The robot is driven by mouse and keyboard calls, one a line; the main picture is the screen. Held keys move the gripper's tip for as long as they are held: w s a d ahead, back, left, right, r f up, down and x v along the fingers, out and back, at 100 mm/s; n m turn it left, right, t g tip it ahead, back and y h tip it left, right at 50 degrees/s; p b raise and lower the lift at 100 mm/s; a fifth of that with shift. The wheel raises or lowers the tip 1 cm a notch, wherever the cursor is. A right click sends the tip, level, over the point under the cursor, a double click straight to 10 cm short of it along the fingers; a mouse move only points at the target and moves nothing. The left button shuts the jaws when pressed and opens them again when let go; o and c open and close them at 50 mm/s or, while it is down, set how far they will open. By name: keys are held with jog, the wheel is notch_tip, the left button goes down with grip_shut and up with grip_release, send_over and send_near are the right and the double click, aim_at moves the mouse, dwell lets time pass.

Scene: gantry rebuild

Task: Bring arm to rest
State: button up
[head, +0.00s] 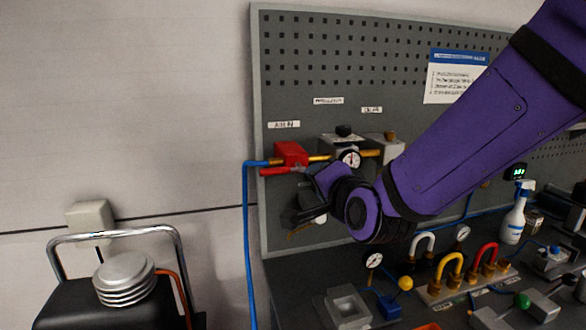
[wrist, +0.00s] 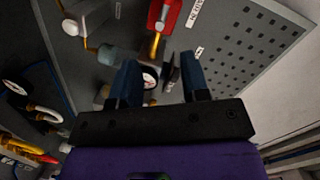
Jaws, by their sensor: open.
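My purple arm (head: 465,125) reaches in from the upper right in the head view. My gripper (head: 305,210) is at its end, in front of the lower left part of the grey pegboard (head: 300,60), just below the red valve block (head: 290,153). In the wrist view my gripper (wrist: 160,85) shows two dark fingers standing apart, with nothing held between them. A round gauge (wrist: 150,77) shows behind the gap between the fingers. The red block also shows in the wrist view (wrist: 165,14). Whether the fingers touch any fitting is unclear.
A blue hose (head: 247,240) hangs down the board's left edge. A bench (head: 290,290) below holds gauges, yellow and red curved pipes (head: 450,268) and a spray bottle (head: 515,212). A cart (head: 75,300) with a silver ribbed part (head: 124,279) stands left.

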jog(key=s+d+r+n+g+h, duration=0.2)
jog(key=s+d+n+g, duration=0.15)
jog(key=d, duration=0.35)
jog(key=s+d+r+n+g+h, duration=0.1)
jog(key=s+d+n+g, duration=0.1)
jog(key=s+d, duration=0.35)
jog(key=s+d+n+g+h, duration=0.2)
jog(key=s+d+n+g, duration=0.1)
jog(key=s+d, duration=0.9)
jog(key=shift+s+d+g+h, duration=0.3)
jog(key=shift+s+g, duration=0.55)
jog(key=shift+s, duration=0.35)
jog(key=shift+r, duration=0.1)
